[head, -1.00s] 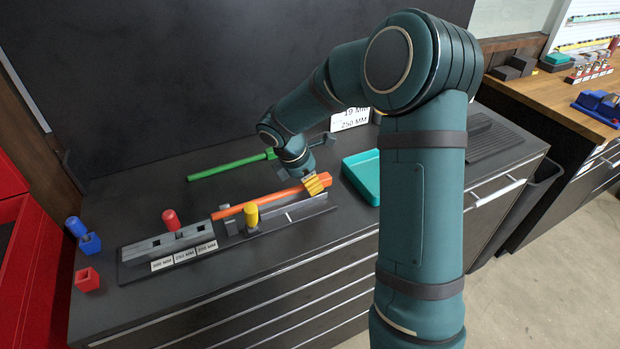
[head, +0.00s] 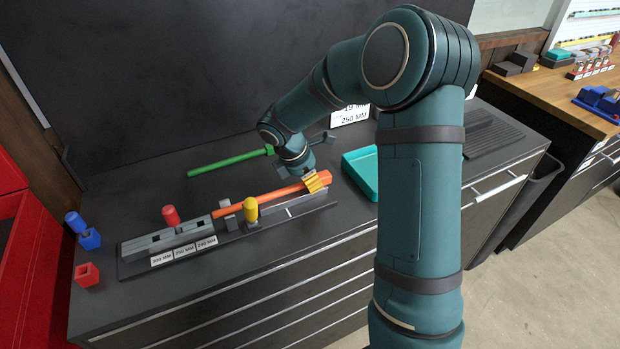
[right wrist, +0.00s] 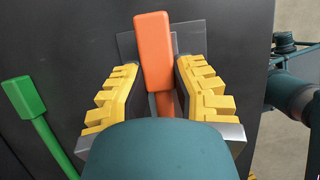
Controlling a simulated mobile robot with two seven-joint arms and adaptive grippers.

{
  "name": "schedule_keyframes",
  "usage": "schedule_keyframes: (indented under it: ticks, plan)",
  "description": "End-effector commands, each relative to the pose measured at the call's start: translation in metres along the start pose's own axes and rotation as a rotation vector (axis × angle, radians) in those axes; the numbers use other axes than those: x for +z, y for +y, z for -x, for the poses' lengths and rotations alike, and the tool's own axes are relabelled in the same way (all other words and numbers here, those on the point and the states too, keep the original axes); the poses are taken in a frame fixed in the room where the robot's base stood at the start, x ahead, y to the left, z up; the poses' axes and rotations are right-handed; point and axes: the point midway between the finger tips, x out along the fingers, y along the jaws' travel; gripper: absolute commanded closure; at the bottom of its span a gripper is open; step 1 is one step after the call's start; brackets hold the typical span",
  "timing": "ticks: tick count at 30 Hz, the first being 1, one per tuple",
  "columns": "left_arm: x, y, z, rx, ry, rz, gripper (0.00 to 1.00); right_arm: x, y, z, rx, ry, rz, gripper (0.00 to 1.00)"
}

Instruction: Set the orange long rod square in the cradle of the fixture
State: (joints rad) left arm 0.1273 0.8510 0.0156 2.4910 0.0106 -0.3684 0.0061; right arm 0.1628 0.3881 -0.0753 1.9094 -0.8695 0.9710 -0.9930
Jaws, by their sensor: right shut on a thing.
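The orange long rod (head: 273,197) lies along the dark fixture (head: 130,268), its right end raised in my right gripper (head: 317,181). The gripper's yellow fingers are closed around the rod near its thicker orange end; this end shows between them in the right wrist view (right wrist: 153,50). The rod's left part passes behind a yellow peg (head: 250,210) and beside a grey upright piece (head: 227,212) of the fixture. I cannot tell whether the rod touches the cradle there. My left gripper is not in view.
A green rod (head: 225,163) lies behind the fixture. A teal tray (head: 360,172) stands right of it. Blue (head: 90,239) and red (head: 87,274) pieces sit left. A dark wall (head: 180,70) rises behind.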

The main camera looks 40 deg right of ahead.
Motion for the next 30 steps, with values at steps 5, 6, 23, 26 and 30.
schedule_keyframes:
  ticks: [5, 6, 23, 26, 30]
  plan:
    - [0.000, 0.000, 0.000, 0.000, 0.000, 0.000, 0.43, 0.000, 0.000, 0.000, 0.000, 0.000, 0.000, 1.00]
    - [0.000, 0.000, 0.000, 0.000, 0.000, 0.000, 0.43, 0.000, 0.000, 0.000, 0.000, 0.000, 0.000, 0.58]
    - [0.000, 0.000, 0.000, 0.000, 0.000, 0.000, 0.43, 0.000, 0.001, 0.021, 0.004, 0.000, 0.000, 0.47]
    - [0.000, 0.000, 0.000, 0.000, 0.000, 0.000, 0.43, 0.000, 0.001, 0.041, 0.004, 0.000, -0.001, 0.47]
    - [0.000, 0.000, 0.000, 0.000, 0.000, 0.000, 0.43, 0.000, 0.001, 0.070, 0.005, 0.001, -0.001, 0.47]
